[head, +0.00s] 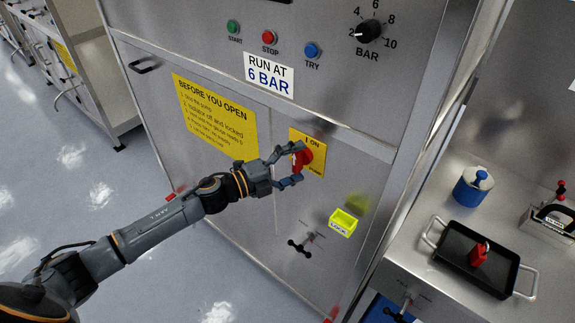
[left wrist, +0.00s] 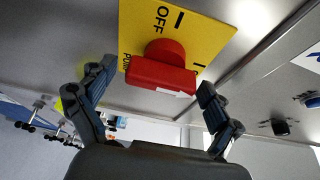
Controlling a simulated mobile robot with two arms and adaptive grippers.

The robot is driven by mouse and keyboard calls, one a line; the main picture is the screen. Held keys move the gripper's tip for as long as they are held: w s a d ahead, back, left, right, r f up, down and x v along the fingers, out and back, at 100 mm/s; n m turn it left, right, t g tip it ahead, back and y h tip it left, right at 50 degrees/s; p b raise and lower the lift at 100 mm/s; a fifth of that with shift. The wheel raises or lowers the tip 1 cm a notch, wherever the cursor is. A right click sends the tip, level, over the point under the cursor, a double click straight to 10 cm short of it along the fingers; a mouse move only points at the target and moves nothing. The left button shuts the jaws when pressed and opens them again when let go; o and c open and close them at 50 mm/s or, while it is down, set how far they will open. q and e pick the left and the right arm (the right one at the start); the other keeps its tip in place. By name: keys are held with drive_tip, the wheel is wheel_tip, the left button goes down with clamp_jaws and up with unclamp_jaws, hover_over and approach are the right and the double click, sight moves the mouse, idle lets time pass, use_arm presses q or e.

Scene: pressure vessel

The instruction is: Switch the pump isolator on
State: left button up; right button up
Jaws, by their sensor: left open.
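The pump isolator is a red rotary handle (head: 304,157) on a yellow plate (head: 317,163) on the steel cabinet front. "I ON" is printed at the plate's top in the head view. In the left wrist view the red handle (left wrist: 162,72) is close and central, with a white arrow pointing right; "OFF" reads on the yellow plate (left wrist: 205,25) above it. My left gripper (head: 298,165) is open, with one finger on each side of the handle; it also shows in the left wrist view (left wrist: 157,80). Contact is not clear. My right gripper is out of view.
A yellow lock box (head: 343,222) and a black valve handle (head: 300,245) are right of and below the isolator. Buttons and the bar knob (head: 368,31) are above. A counter at right holds a black tray (head: 462,262) with a red padlock (head: 478,256).

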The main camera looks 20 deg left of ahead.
use_arm(q)
drive_tip(key=v, duration=1.2)
drive_tip(key=shift+w, duration=0.1)
drive_tip(key=w+a+f+n+t+y+b, duration=0.1)
drive_tip(key=a+f+n+y, duration=0.3)
drive_tip(key=f, duration=0.5)
drive_tip(key=a+f+n+y, duration=0.3)
drive_tip(key=a+f+n, duration=0.15)
drive_tip(key=f, duration=0.45)
drive_tip(key=s+a+f+n+g+y+b, duration=0.1)
drive_tip(key=s+a+f+n+y, duration=0.2)
drive_tip(key=f, duration=0.6)
drive_tip(key=s+f+n+g+y, duration=0.15)
drive_tip(key=s+f+n, duration=0.25)
drive_tip(key=f, duration=0.4)
drive_tip(key=s+f+n+g, duration=0.3)
drive_tip(key=s+f, duration=0.5)
drive_tip(key=f, duration=0.2)
drive_tip(key=s+d+f+n+g, duration=0.2)
drive_tip(key=s+d+f, duration=0.2)
drive_tip(key=s, duration=0.5)
drive_tip(key=s+d+f+n+g+b, duration=0.1)
drive_tip(key=s+d+f+g, duration=0.2)
drive_tip(key=s+f, duration=0.3)
drive_tip(key=s+d+f+n+g, duration=0.2)
drive_tip(key=s+d+f, duration=0.3)
drive_tip(key=s, duration=0.8)
drive_tip(key=shift+s+d+f+n+g+b, duration=0.3)
drive_tip(key=shift+s+f+n+g+b, duration=0.05)
drive_tip(key=shift+s+f+g, duration=0.1)
